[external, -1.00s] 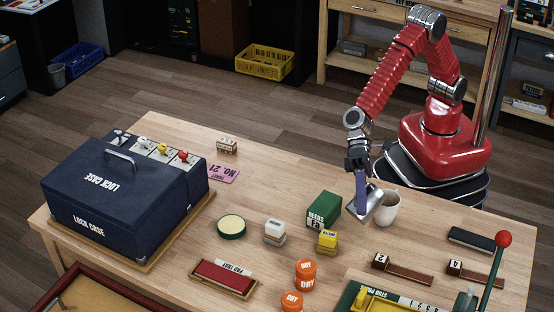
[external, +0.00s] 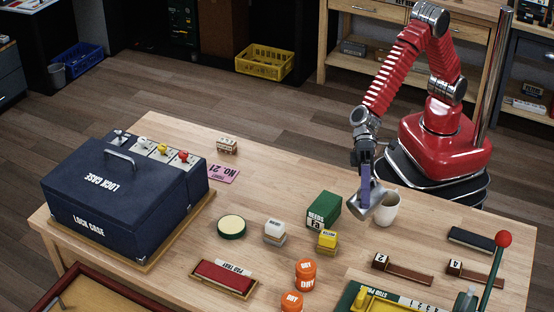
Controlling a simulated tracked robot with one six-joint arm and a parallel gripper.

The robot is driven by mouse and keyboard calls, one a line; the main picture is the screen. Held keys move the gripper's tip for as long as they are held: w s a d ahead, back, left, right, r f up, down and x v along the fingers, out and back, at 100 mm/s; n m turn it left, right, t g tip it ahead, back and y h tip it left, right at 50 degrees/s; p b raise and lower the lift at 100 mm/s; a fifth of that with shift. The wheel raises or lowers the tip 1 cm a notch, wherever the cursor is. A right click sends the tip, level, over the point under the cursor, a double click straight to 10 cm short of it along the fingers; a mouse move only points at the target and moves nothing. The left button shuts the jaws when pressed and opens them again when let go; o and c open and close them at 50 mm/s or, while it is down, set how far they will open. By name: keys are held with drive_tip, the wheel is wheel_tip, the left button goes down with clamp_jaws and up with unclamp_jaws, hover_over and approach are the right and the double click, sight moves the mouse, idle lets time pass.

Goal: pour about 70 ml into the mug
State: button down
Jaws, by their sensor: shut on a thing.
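A white mug (external: 391,212) stands upright on the table below my arm, on the right side of the green box. My gripper (external: 366,180) is shut on a small silver-grey metal jug (external: 370,207), held just left of the mug. The jug is tilted and overlaps the mug's left edge in the view. I cannot tell whether its lip is over the mug's opening. No stream of liquid can be made out, and the insides of the jug and mug cannot be seen clearly.
A green box (external: 324,208) stands close left of the jug. Yellow (external: 327,240) and white (external: 274,229) small blocks, orange tubs (external: 305,272) and a round green tin (external: 232,227) stand further left and in front. A blue case (external: 125,200) fills the left end.

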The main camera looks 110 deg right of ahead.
sight(372, 199)
drive_tip(key=shift+s+d+r+y, duration=0.1)
drive_tip(key=shift+s+r+y, duration=0.15)
drive_tip(key=shift+r+y, duration=0.1)
idle(0.7)
drive_tip(key=shift+s+d+r+n+t+y, duration=0.2)
drive_tip(key=shift+s+r+n+t, duration=0.15)
drive_tip(key=shift+s, duration=0.3)
drive_tip(key=shift+s+d+r+n+t+y, duration=0.1)
drive_tip(key=shift+s+d+r+n+t, duration=0.15)
drive_tip(key=shift+s, duration=0.35)
idle(0.6)
drive_tip(key=shift+a, duration=0.1)
drive_tip(key=w, duration=0.2)
drive_tip(key=f+g+h, duration=0.1)
drive_tip(key=shift+w+a+f+m, duration=0.1)
drive_tip(key=shift+w+a+m, duration=0.25)
drive_tip(key=shift+w+m, duration=0.05)
drive_tip(key=shift+w+a+f+m+g+h, duration=0.1)
drive_tip(key=shift+w+f+m+g+h, duration=0.2)
drive_tip(key=shift+f, duration=0.3)
drive_tip(key=shift+w+a+f+m+g+h, duration=0.15)
drive_tip(key=shift+w+f+m+g, duration=0.2)
drive_tip(key=shift+f, duration=0.25)
drive_tip(key=shift+w+f, duration=0.1)
